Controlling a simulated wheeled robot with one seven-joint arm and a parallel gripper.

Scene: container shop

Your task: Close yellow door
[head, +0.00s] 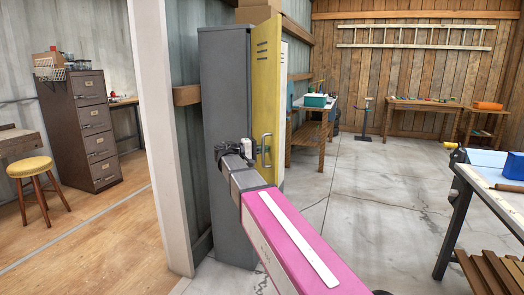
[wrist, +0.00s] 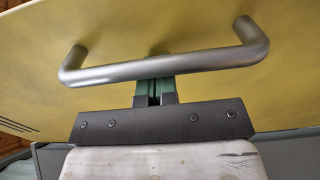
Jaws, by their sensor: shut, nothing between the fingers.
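The yellow door (head: 266,75) of a grey locker (head: 226,130) stands open in the head view, swung out from the locker front. It has vent slots near the top and a metal pull handle (head: 267,150) lower down. My gripper (head: 256,149) is at the door, close to the handle. In the wrist view the yellow door surface (wrist: 200,20) fills the upper part, and the silver handle bar (wrist: 190,68) crosses it. My gripper's fingers (wrist: 155,88) are shut together and empty at the bar's middle. The bar partly hides their tips, and I cannot tell whether they touch it.
A white post (head: 160,120) stands left of the locker. A small wooden table (head: 308,135) stands behind the door. The concrete floor (head: 365,190) between them is clear.

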